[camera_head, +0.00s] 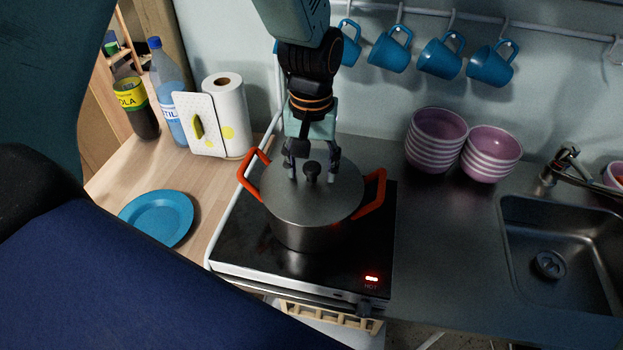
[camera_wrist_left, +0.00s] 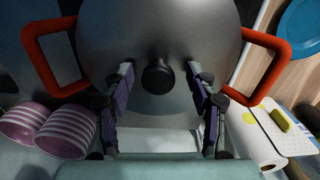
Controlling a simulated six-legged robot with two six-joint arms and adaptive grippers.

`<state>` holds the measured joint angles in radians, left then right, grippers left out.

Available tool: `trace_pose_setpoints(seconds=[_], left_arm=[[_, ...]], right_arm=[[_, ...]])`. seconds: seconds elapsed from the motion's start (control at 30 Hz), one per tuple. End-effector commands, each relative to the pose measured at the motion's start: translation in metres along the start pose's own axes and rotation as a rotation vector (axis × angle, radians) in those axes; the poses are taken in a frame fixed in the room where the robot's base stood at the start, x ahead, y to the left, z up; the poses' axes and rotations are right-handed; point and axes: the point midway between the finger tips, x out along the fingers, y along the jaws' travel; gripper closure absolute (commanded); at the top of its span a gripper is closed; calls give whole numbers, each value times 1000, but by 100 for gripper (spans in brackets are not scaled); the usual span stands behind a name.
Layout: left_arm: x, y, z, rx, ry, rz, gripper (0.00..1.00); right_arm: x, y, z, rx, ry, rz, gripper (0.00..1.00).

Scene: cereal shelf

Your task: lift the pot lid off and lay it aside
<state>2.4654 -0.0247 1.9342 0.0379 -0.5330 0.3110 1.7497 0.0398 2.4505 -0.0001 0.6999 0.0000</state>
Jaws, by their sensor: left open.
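A steel pot (camera_head: 306,235) with orange side handles stands on the black hob (camera_head: 245,245). Its grey lid (camera_head: 285,200) is on it, with a dark round knob (camera_head: 312,172) in the middle. In the head view my left gripper (camera_head: 312,178) comes down from above over the back of the lid, close to the knob. In the left wrist view my left gripper (camera_wrist_left: 160,85) is open, with one finger on each side of the knob (camera_wrist_left: 158,76) and gaps between. The lid (camera_wrist_left: 160,25) fills the upper middle there. My right gripper is not in view.
A blue plate (camera_head: 157,218) lies on the wooden counter left of the hob. A paper towel roll (camera_head: 229,115) and bottles stand behind it. Pink bowls (camera_head: 436,140) are at the back right, beside the sink (camera_head: 560,255). A red HOT light glows on the hob.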

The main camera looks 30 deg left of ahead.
Motion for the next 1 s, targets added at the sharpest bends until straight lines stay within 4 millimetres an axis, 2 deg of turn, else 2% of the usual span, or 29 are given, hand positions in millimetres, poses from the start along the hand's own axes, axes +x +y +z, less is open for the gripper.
trace_pose_setpoints(seconds=[0.23, 0.9, 1.0], left_arm=[[2, 1, -2, 0, 2, 1, 43], [2, 1, -3, 0, 2, 1, 100], [2, 1, -2, 0, 1, 1, 100]], right_arm=[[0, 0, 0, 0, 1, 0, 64], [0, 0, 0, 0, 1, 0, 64], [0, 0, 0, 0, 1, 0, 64]])
